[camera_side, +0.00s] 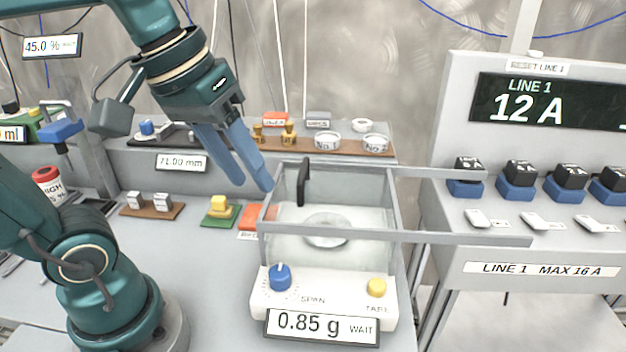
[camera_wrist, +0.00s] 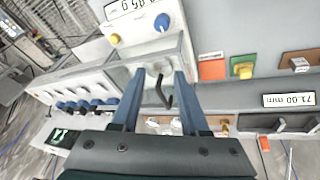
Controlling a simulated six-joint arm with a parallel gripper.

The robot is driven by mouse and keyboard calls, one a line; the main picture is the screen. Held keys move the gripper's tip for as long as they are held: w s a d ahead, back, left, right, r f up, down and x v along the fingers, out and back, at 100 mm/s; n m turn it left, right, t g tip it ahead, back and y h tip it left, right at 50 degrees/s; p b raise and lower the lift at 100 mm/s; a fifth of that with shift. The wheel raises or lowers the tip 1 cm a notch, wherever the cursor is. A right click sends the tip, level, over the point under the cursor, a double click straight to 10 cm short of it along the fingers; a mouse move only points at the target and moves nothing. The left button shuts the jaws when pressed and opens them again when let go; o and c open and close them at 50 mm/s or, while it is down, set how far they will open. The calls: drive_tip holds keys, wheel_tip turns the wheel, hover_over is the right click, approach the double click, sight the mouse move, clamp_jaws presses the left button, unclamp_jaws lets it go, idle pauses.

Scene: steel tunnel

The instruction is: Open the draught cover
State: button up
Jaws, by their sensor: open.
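The draught cover (camera_side: 335,225) is a clear box on the white balance (camera_side: 325,300), with grey rails running out to the right. Its dark upright handle (camera_side: 303,182) stands near the left end of the top. My gripper (camera_side: 256,187) has blue fingers, is open and holds nothing. In the side view its tips are just left of the handle, near the cover's left edge. In the wrist view, the handle (camera_wrist: 163,92) appears between the fingers of my gripper (camera_wrist: 160,76); I cannot tell its depth. A round pan (camera_side: 327,230) shows inside. The display (camera_side: 322,327) reads 0.85 g, WAIT.
A blue knob (camera_side: 280,277) and yellow button (camera_side: 376,287) are on the balance front. Behind it, a shelf (camera_side: 400,153) holds brass weights (camera_side: 289,134) and white dishes (camera_side: 327,141). A switch panel (camera_side: 540,235) stands right, near the rail ends.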

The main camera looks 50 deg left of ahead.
drive_tip(key=w+a+r+n+g, duration=0.2)
drive_tip(key=w+r+n, duration=0.1)
drive_tip(key=w, duration=0.3)
drive_tip(key=n+h, duration=0.1)
drive_tip(key=n, duration=0.1)
hover_over(303, 168)
drive_tip(key=s+a, duration=0.1)
wheel_tip(303, 168, down, 2)
drive_tip(key=f, duration=0.1)
drive_tip(key=shift+g, duration=0.4)
drive_tip(key=shift+w+d+f, duration=0.15)
drive_tip(key=shift+w+f, duration=0.05)
drive_tip(key=shift+f, duration=0.85)
drive_tip(key=shift+w+d+f, duration=0.15)
drive_tip(key=shift+f, duration=0.9)
clamp_jaws()
